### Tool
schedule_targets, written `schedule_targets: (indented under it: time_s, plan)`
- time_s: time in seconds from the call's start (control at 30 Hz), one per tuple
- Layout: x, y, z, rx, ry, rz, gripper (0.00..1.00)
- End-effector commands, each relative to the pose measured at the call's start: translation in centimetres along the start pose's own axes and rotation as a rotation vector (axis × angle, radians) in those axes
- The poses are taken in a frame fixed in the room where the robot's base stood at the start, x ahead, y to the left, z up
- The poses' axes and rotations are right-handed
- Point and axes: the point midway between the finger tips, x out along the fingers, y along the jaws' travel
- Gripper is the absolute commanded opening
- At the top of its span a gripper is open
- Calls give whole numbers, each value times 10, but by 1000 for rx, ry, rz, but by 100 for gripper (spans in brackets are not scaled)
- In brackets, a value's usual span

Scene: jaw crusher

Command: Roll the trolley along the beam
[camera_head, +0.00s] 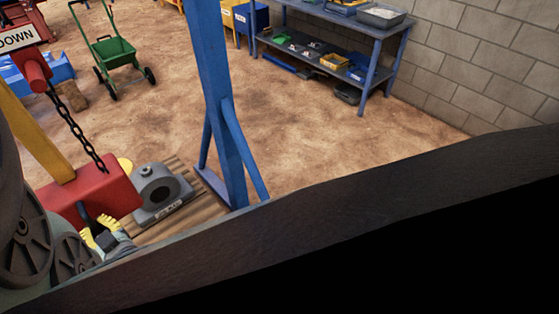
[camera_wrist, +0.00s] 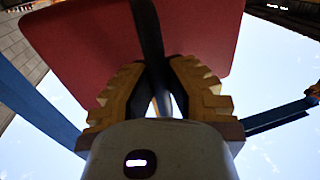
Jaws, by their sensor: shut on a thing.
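A red block-shaped body (camera_head: 105,190) is at the lower left of the head view, with a dark chain (camera_head: 68,115) running from its top area to a smaller red part (camera_head: 33,70). I cannot tell for sure whether it is the trolley. My gripper (camera_head: 101,232) is just below it, its yellow fingers closed around a dark bar (camera_head: 86,214). In the wrist view my gripper (camera_wrist: 160,85) is shut on the dark bar (camera_wrist: 149,30), which crosses in front of the red body (camera_wrist: 85,45). The beam cannot be made out clearly.
A blue upright post (camera_head: 212,70) with a brace stands in the middle. A grey bearing housing (camera_head: 155,190) sits on a wooden pallet (camera_head: 190,212) beside the red body. A green cart (camera_head: 112,52) and a blue workbench (camera_head: 330,22) stand farther back. Sandy floor between is clear.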

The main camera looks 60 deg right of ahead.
Motion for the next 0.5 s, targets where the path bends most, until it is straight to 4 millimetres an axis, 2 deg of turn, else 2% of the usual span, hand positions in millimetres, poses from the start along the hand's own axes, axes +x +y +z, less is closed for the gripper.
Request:
schedule_targets:
  time_s: [0.5]
  plan:
    - [2,-6,-1,-4,2,3,0]
